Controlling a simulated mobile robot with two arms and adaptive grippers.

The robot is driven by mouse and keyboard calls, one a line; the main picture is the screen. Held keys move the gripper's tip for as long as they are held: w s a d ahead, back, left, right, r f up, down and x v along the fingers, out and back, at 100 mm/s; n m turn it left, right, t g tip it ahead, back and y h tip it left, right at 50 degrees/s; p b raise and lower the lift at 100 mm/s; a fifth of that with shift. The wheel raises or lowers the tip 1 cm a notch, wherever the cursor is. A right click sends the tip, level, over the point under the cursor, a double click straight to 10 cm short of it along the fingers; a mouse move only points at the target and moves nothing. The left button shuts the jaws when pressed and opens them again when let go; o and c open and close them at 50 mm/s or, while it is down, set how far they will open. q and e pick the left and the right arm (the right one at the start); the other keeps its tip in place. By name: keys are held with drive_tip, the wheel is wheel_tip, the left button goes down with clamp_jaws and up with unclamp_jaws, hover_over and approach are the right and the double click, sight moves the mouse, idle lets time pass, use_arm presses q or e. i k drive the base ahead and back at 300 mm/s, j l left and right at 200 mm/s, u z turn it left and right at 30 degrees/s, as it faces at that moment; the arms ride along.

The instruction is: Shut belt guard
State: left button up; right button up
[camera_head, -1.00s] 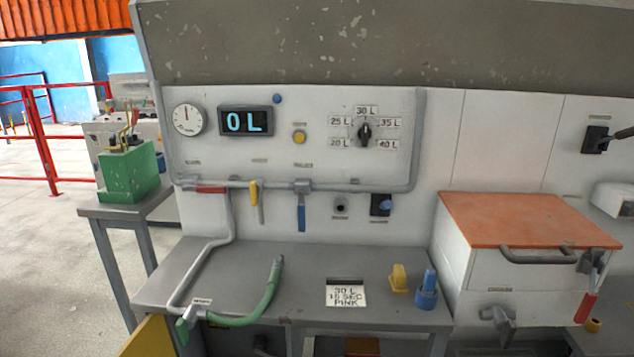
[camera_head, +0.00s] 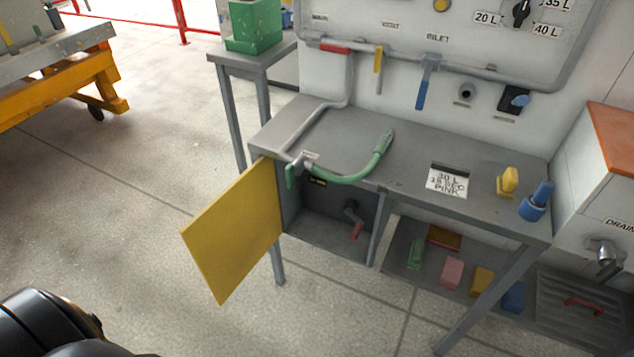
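The yellow panel (camera_head: 238,228), which looks like the belt guard, stands swung open at the left front of the grey bench (camera_head: 330,146). It hangs from the bench's left front leg side and sticks out toward the lower left. Behind it the compartment (camera_head: 322,232) under the bench is uncovered, with a dark crank with a red handle (camera_head: 356,230) inside. A black rounded part of my own body shows at the lower left corner. Neither gripper's fingers are in view.
A green hose (camera_head: 362,172) lies on the bench top. Coloured blocks, including a pink one (camera_head: 452,272), sit on the lower shelf. A yellow-orange cart (camera_head: 62,82) stands at the far left. The floor (camera_head: 130,210) left of the panel is clear.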

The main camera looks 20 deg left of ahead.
sight(225, 240)
drive_tip(key=j+z, duration=0.15)
drive_tip(key=j, duration=0.35)
drive_tip(key=j+z, duration=0.1)
drive_tip(key=j, duration=0.35)
drive_tip(key=j+z, duration=0.15)
drive_tip(key=j, duration=0.35)
drive_tip(key=j+z, duration=0.15)
drive_tip(key=j, duration=0.3)
drive_tip(key=j+z, duration=0.1)
drive_tip(key=j, duration=0.4)
drive_tip(key=k+j+z, duration=0.15)
drive_tip(key=j, duration=0.3)
drive_tip(key=k+j+z, duration=0.15)
drive_tip(key=j, duration=0.3)
drive_tip(key=j+z, duration=0.1)
drive_tip(key=j, duration=0.35)
drive_tip(key=k, duration=0.05)
